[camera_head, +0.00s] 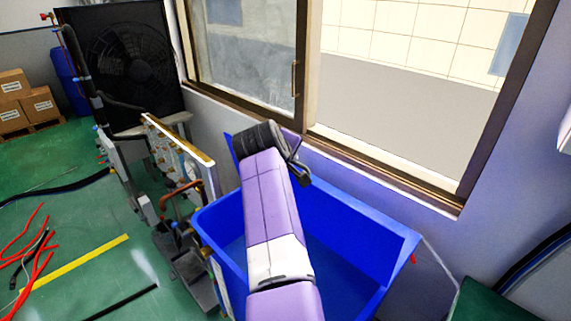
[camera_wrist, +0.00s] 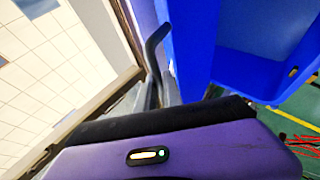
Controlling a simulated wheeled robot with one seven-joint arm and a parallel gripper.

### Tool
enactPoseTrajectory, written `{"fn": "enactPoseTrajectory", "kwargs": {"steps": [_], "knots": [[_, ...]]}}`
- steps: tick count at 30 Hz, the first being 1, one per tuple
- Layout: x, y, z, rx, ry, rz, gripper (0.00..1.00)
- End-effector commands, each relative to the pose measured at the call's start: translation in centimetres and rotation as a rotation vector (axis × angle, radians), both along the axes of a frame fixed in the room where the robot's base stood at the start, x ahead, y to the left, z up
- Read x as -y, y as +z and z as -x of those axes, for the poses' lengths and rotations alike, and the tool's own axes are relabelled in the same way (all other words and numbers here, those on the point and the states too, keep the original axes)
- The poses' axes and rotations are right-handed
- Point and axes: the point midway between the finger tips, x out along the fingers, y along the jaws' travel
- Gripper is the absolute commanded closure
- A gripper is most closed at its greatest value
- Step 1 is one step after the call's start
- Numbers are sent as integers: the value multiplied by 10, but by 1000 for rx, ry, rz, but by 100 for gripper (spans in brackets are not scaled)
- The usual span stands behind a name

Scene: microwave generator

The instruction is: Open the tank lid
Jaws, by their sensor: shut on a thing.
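The blue tank (camera_head: 400,246) stands below the window, with its top open and its inside showing in the camera_head view. A blue panel that looks like the lid (camera_head: 231,148) stands raised at the tank's back, by the wall, mostly hidden behind my arm. In the camera_wrist view a blue panel (camera_wrist: 190,45) rises beside my gripper (camera_wrist: 156,65), with the tank (camera_wrist: 262,70) to its right. My gripper (camera_head: 299,174) is at the tank's back, near the wall, shut on what seems to be the lid's edge. The exact contact is hidden.
The window frame (camera_head: 385,170) and wall are close behind my gripper. Pipework (camera_head: 180,165) and a black fan unit (camera_head: 125,65) stand to the left. Red cables (camera_head: 38,250) and a black hose lie on the green floor. A dark green surface (camera_head: 500,303) is at lower right.

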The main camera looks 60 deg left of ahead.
Motion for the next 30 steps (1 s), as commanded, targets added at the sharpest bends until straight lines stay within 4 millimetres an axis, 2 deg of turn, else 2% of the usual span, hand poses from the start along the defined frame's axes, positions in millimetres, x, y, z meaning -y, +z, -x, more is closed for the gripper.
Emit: {"fn": "enactPoseTrajectory", "kwargs": {"steps": [17,18,21,30], "knots": [[0,0,-5,-18,-3,6,100],[0,0,-5,-18,-3,6,87],[0,0,-5,-18,-3,6,68],[0,0,-3,-19,0,5,68]]}}
